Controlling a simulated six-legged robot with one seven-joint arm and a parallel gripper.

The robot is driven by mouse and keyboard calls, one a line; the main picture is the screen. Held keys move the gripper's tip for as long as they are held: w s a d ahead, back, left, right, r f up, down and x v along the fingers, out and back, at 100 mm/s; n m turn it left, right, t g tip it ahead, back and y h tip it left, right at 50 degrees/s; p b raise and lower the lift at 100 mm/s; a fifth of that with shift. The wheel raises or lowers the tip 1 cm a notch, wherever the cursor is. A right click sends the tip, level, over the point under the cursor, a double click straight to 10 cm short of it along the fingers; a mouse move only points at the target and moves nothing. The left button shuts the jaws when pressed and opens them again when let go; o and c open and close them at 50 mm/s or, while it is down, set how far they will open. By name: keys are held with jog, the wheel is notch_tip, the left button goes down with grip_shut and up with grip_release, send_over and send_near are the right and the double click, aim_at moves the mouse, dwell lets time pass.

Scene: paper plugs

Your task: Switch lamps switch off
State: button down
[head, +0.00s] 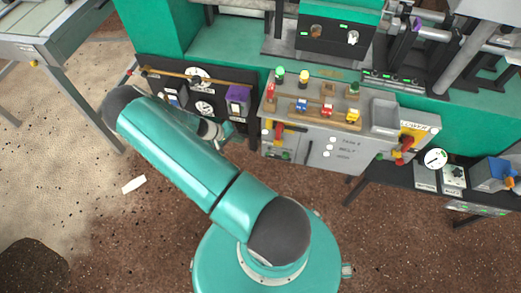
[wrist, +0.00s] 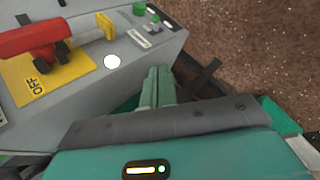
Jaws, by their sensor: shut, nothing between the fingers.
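A grey console (head: 345,126) stands in front of my gripper (head: 222,142), which is left of it in the head view. In the wrist view my gripper's green fingers (wrist: 157,86) are together and empty beside a grey panel face (wrist: 75,115). That face carries a red handle (wrist: 40,38) on a yellow plate (wrist: 35,82) with what looks like "OFF" lettering. A white round spot (wrist: 112,62) and a yellow lever (wrist: 105,25) are near it, with a green button (wrist: 139,9) at the top. I cannot tell which control is the lamps switch.
A black panel (head: 195,95) with dials and a purple box (head: 238,96) adjoins the console on the left. Another red handle (head: 405,142) is at the console's right. A low dark table (head: 380,174) is at the right. The brown floor (head: 150,225) in front is mostly open.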

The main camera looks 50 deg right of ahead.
send_near(268, 153)
jog(key=w+d+f, duration=0.2)
jog(key=d+f, duration=0.2)
jog(key=shift+s+f, duration=0.35)
jog(key=shift+s, duration=0.35)
jog(key=shift+s+f, duration=0.35)
jog(key=shift+s, duration=0.35)
